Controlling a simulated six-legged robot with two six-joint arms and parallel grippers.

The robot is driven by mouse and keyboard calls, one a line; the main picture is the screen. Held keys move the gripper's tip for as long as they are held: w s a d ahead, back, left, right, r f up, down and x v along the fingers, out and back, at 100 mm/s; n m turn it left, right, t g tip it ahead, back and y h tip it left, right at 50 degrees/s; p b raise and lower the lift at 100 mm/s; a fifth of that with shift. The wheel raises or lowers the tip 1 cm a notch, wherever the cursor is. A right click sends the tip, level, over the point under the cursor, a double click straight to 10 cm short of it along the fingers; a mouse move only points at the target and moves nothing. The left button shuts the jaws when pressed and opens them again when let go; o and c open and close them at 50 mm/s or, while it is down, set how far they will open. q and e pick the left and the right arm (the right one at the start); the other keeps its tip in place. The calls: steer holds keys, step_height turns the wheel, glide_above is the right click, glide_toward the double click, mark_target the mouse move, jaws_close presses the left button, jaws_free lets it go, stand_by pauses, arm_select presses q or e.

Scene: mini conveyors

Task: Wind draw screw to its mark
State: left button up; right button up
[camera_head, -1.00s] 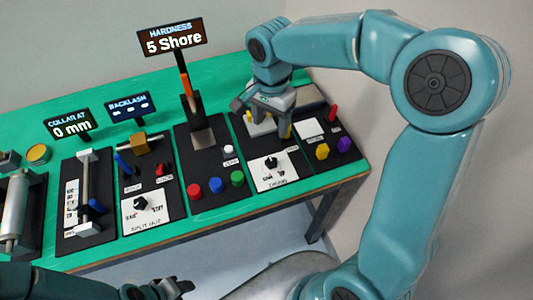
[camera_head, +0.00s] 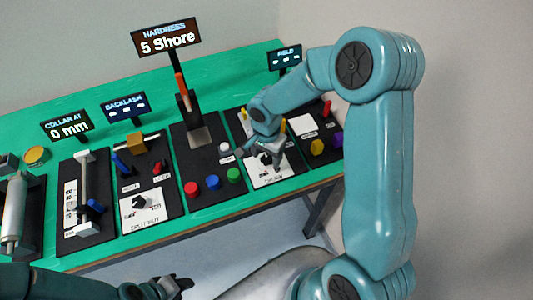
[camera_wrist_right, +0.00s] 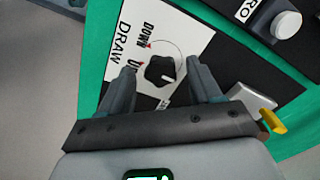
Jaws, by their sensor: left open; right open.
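The draw screw is a black lobed knob (camera_wrist_right: 159,73) with a white pointer line, on a white card (camera_wrist_right: 118,55) marked DRAW, Down and Up with small red marks. In the wrist view the pointer is on the knob's right side, away from the Down and Up words. My right gripper (camera_wrist_right: 161,67) is open, one finger on each side of the knob, with gaps showing. In the head view my right gripper (camera_head: 265,160) is over the DRAW card (camera_head: 272,180) and mostly hides the knob. My left gripper (camera_head: 172,284) is open and empty at the bottom edge, off the bench.
A white button (camera_wrist_right: 286,24) stands on the neighbouring panel; a yellow part (camera_wrist_right: 272,121) is near my right gripper. Red (camera_head: 191,188), blue (camera_head: 212,183) and green (camera_head: 233,175) buttons lie left of it. A FIELD display (camera_head: 285,57) stands behind.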

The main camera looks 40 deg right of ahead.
steer(key=shift+w+f, duration=0.1)
steer(key=shift+c, duration=0.4)
steer(key=c, duration=1)
steer(key=shift+o, duration=0.2)
